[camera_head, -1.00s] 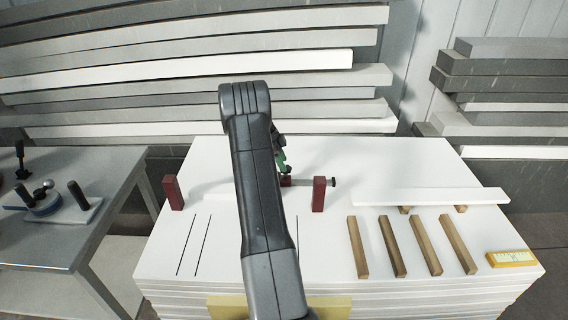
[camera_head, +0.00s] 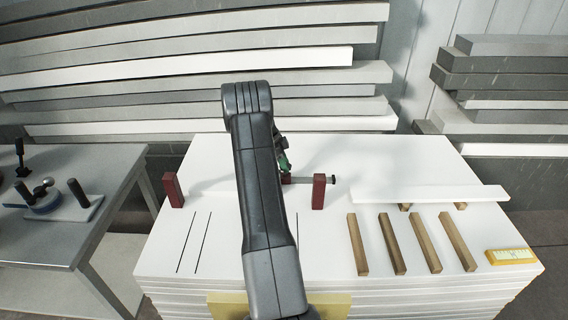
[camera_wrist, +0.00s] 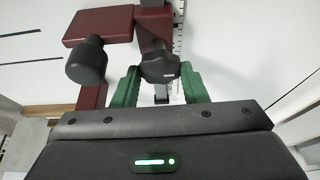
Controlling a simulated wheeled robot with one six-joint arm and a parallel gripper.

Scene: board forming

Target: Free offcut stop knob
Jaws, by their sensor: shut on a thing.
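In the wrist view, a black lobed knob (camera_wrist: 160,66) sits on a dark red stop bar. The green fingers of my gripper (camera_wrist: 159,78) are on either side of it, shut on it. In the head view my gripper (camera_head: 285,165) is partly hidden behind my arm, above the white board stack. A second, rounder black knob (camera_wrist: 87,60) stands to the left in the wrist view, beside a dark red block (camera_wrist: 98,26). In the head view a dark red stop block (camera_head: 319,192) with a small black side knob (camera_head: 333,181) stands right of my gripper.
Another dark red block (camera_head: 172,190) stands at the stack's left. A white strip (camera_head: 430,196), several wooden sticks (camera_head: 390,246) and a yellow gauge (camera_head: 512,257) lie at the right. A grey bench (camera_head: 45,235) with a clamp stands left. Stacked boards (camera_head: 190,70) line the back.

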